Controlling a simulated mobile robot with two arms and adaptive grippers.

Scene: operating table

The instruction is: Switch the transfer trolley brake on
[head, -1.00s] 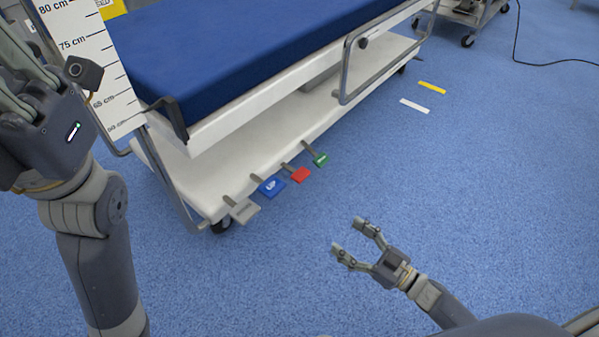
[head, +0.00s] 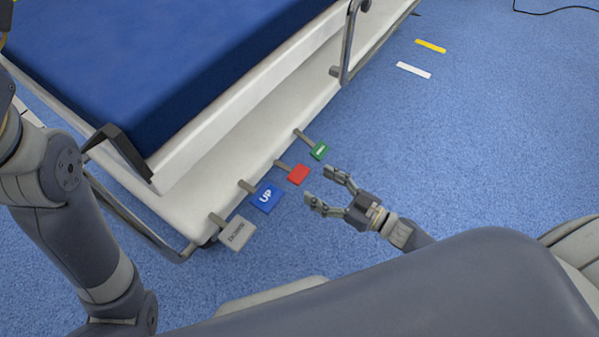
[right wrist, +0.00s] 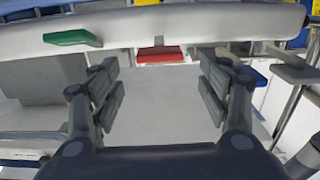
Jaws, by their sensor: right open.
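The transfer trolley (head: 185,200) has a row of foot pedals along its lower side. A grey pedal (head: 237,234) is nearest the trolley's near end. My right gripper (head: 317,185) is open and empty, its fingertips just right of the red pedal, apart from it. In the right wrist view the red pedal (right wrist: 160,55) appears between the open fingers, and the green pedal (right wrist: 72,37) to the left. My left gripper is out of view.
The blue mattress (head: 170,70) lies on top of the trolley. A side rail (head: 350,40) stands at the far part. Yellow (head: 431,46) and white (head: 413,70) floor strips lie to the right.

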